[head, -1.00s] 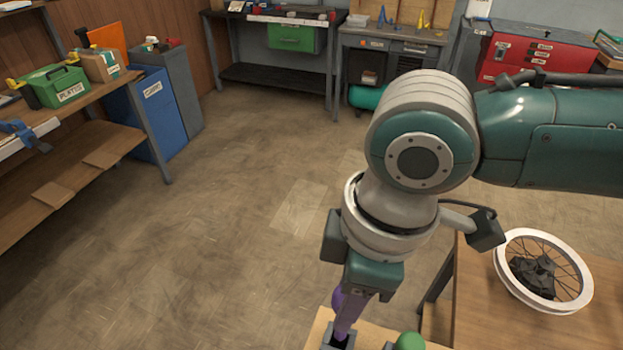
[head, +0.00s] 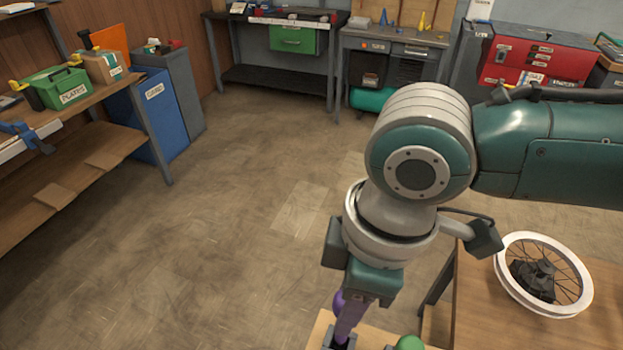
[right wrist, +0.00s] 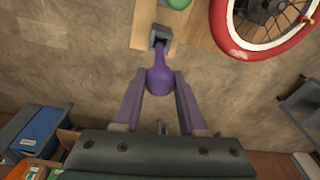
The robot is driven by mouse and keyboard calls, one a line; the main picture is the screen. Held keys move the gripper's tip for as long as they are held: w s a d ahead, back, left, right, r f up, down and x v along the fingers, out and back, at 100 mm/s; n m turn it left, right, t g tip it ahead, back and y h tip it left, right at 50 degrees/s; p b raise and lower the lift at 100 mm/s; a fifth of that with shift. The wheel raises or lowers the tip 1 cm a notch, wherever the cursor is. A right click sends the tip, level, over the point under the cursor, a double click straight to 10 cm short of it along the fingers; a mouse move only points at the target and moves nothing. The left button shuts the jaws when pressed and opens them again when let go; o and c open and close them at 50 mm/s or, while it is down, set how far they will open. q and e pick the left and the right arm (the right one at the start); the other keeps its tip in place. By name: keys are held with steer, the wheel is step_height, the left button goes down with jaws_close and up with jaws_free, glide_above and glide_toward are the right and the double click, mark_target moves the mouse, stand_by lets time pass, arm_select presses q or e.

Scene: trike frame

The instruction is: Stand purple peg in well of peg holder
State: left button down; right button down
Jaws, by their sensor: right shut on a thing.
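The purple peg (right wrist: 159,80) has a round knob, and a narrow part runs from it to the grey square well (right wrist: 160,38) of the peg holder (right wrist: 145,22). The narrow part's tip appears at or inside the well's opening; how deep I cannot tell. My right gripper (right wrist: 160,88) is shut on the peg, with one finger on each side of the knob. In the head view the right gripper (head: 352,308) points down over the holder (head: 319,330), with the peg's knob (head: 339,303) showing at its left. My left gripper is not in view.
A green rounded thing (head: 408,343) is at the holder's right. A spoked wheel (head: 507,283) lies on the wooden table (head: 480,325) to the right. Open floor (head: 200,250) lies left of the holder. Shelves and benches stand farther off.

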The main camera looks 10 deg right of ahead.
steer(key=shift+p, duration=0.3)
stand_by(0.5)
steer(key=shift+f+b, duration=0.3)
steer(key=shift+f, duration=0.05)
steer(key=shift+f+b, duration=0.9)
steer(key=shift+f, duration=0.35)
steer(key=shift+f+b, duration=0.5)
steer(key=shift+f, duration=0.15)
steer(key=shift+f+b, duration=0.75)
steer(key=shift+f, duration=0.3)
steer(key=shift+c, duration=2)
jaws_free()
